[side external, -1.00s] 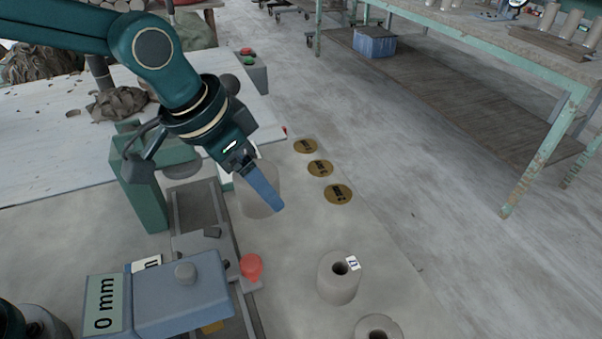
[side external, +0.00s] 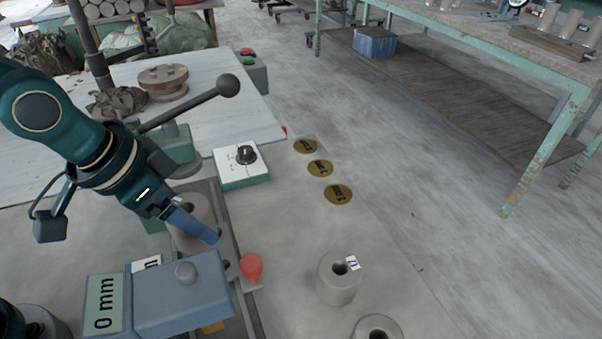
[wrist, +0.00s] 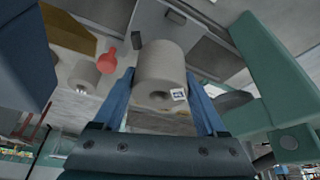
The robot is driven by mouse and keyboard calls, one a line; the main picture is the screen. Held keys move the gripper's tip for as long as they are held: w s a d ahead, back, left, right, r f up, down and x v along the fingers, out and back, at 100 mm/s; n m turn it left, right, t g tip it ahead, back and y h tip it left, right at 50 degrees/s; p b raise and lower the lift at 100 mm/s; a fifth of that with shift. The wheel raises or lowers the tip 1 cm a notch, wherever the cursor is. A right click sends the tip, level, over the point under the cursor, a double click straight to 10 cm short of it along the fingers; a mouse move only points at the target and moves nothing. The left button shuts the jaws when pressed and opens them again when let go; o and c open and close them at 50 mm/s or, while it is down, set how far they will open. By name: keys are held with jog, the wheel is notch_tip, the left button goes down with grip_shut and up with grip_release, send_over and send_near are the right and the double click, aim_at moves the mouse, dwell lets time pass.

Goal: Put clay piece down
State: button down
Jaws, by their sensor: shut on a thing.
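My gripper (side external: 195,222) is shut on a grey, hollow clay cylinder (side external: 187,238), at the rail beside the blue-grey block marked 0 mm. The wrist view shows the held clay piece (wrist: 160,72) between both blue fingers, with a small white tag by its bore. In the side view the near finger and the block hide part of it, so I cannot tell whether it touches the rail. Another tagged clay cylinder (side external: 337,280) stands on the bench to the right, and a further one (side external: 378,330) is cut off at the bottom edge.
The blue-grey block (side external: 165,298) and a red knob (side external: 251,267) are close to the held piece. A green post with a long ball-ended lever (side external: 190,108) stands behind it. A white dial box (side external: 241,167) and three round brown markers (side external: 320,168) lie beyond; the markers are bare.

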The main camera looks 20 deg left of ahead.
jog(key=shift+f, duration=2.15)
jog(key=shift+f, duration=0.1)
grip_release()
jog(key=shift+r, duration=0.5)
jog(key=v, duration=1.1)
jog(key=s+a+n+t+y, duration=0.1)
jog(key=s+a+n, duration=0.3)
jog(key=a, duration=0.4)
jog(key=shift+s+n+y, duration=0.3)
jog(key=shift+s+y, duration=0.05)
jog(key=shift+y, duration=0.05)
